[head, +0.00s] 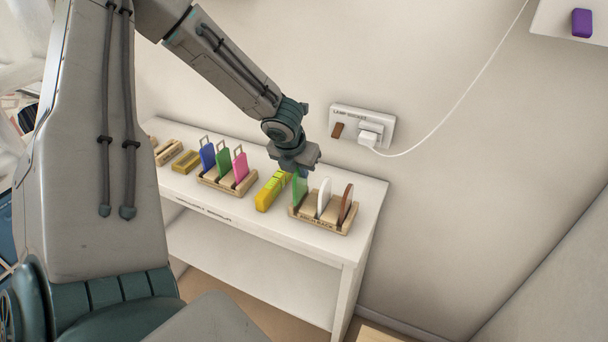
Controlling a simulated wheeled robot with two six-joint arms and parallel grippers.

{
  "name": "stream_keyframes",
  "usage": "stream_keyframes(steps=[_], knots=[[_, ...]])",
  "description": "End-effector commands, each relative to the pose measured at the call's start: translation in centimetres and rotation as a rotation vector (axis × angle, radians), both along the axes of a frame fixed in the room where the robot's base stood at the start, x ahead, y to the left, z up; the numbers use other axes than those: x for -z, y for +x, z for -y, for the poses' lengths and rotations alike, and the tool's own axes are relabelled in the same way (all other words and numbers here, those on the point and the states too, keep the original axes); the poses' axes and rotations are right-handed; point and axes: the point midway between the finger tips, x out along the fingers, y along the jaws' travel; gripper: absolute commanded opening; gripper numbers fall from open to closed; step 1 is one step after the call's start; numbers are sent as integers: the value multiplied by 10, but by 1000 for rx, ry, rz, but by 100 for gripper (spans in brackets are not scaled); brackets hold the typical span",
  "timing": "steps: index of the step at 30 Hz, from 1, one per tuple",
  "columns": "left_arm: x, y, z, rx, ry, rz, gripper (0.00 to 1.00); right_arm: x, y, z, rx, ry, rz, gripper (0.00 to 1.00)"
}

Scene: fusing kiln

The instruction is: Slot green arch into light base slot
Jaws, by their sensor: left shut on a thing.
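My left gripper (299,172) reaches down over the right part of the shelf top and is shut on a green arch (299,189). The arch stands upright at the left end of the light wooden base (318,224). Its lower edge is at the base's left slot; I cannot tell whether it is fully seated. The gripper covers the arch's top. A white arch (324,198) and a brown arch (345,204) stand upright in the same base, to the right of the green one. My right gripper is not in view.
A yellow block with green bands (268,194) lies just left of the base. Further left are a wooden rack (222,184) with blue, green and pink handled plates, and a yellow tray (186,162). A wall socket (349,118) with a white plug (370,138) and cord is behind.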

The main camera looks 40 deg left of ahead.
Motion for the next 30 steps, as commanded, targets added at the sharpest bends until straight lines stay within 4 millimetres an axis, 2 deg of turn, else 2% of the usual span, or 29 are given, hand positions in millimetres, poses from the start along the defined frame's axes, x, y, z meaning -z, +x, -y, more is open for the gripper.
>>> stream_keyframes(steps=[6, 9, 13, 27, 28, 30], knots=[[0, 17, -1, 3, 5, 1, 0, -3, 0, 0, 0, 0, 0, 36], [24, 15, -1, 3, 0, -3, 0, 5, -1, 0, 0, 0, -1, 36], [30, 16, -1, 3, 1, -1, 0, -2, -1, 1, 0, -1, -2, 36], [38, 16, -1, 2, 0, 1, 0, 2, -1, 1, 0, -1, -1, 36], [37, 16, -1, 3, -1, 1, 16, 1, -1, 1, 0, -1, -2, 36], [37, 16, -1, 3, -1, 1, 29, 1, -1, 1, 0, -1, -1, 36]])
